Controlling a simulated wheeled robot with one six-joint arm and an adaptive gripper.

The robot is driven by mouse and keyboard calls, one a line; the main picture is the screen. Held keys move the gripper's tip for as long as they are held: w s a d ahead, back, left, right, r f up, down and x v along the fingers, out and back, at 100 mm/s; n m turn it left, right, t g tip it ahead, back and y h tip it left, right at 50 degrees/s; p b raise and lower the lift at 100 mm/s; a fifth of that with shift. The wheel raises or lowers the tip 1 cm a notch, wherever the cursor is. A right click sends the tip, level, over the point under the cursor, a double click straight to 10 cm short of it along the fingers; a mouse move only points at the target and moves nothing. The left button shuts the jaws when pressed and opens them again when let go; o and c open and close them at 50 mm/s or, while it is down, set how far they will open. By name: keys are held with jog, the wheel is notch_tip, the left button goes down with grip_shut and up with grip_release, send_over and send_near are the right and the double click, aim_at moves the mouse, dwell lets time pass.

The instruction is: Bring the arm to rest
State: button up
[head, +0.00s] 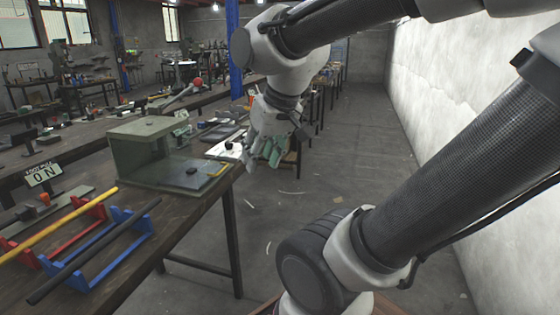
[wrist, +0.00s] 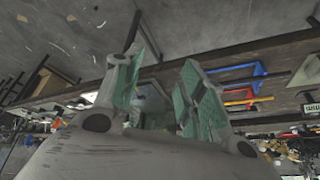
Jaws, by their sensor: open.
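My gripper (head: 264,152) hangs over the aisle in the head view, just past the right end of the workbench (head: 118,281). Its green-padded fingers point down and stand apart, with nothing between them. In the wrist view the two fingers of my gripper (wrist: 160,85) are spread, with the floor and the bench edge behind them. My arm runs from the lower right up across the top of the head view, bent at the elbow.
A yellow rod (head: 60,226) and a black rod (head: 95,250) lie on red and blue stands. A white wall (head: 448,100) bounds the right. The aisle floor (head: 350,165) is mostly clear.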

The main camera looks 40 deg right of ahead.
jog(key=shift+n+g, duration=0.4)
jog(key=shift+n, duration=0.1)
jog(key=s, duration=0.1)
jog(key=s+d, duration=0.1)
jog(key=s, duration=0.2)
jog(key=shift+s+d+f, duration=0.1)
jog(key=shift+s+d, duration=0.2)
dwell(0.4)
